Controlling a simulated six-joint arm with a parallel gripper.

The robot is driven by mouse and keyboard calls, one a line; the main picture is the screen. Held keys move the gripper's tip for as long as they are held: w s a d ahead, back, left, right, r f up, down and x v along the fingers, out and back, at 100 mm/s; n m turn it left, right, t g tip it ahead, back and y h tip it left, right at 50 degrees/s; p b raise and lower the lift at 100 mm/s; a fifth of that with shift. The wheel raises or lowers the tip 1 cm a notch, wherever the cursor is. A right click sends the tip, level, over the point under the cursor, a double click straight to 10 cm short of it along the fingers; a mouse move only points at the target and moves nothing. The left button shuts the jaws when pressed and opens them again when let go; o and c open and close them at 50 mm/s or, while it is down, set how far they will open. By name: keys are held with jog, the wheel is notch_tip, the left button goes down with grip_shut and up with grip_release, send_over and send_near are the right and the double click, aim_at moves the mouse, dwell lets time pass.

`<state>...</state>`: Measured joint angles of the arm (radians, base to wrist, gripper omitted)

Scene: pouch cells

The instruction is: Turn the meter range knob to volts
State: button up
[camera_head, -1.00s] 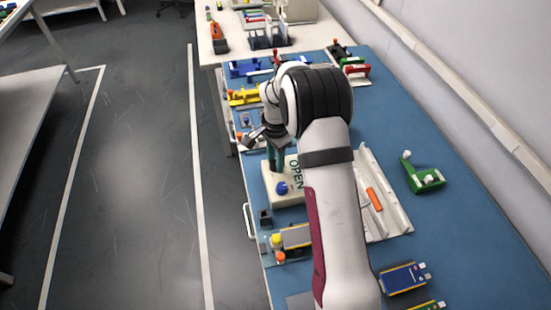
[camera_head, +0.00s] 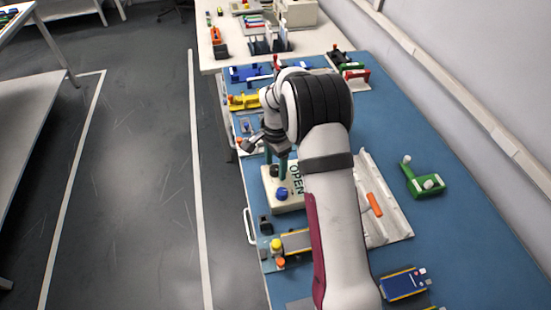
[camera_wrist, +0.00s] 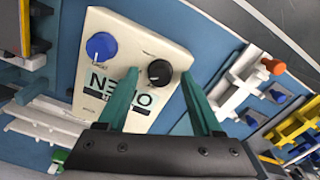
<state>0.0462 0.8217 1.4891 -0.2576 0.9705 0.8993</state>
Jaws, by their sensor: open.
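The meter is a cream box (camera_wrist: 140,30) with a display reading OPEN (camera_wrist: 118,96), a blue knob (camera_wrist: 101,46) and a black knob (camera_wrist: 160,72). The small labels by the knobs are too blurred to read. In the head view the meter (camera_head: 270,178) lies on the blue bench, its blue knob (camera_head: 282,194) showing. My gripper (camera_wrist: 160,75) is open, its teal fingers on either side of the black knob in the wrist view. I cannot tell whether they touch it. In the head view my gripper (camera_head: 276,168) is over the meter's far part, and the black knob is hidden.
A white tray (camera_head: 398,222) with an orange-handled item (camera_head: 374,204) lies right of the meter. A green fixture (camera_head: 425,184) stands farther right. A yellow fixture (camera_head: 243,102) is beyond. A block with yellow and orange knobs (camera_head: 277,252) is nearer.

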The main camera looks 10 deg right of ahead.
aim_at(275, 168)
notch_tip(275, 168, up, 16)
jog(key=shift+f, duration=0.15)
dwell(0.3)
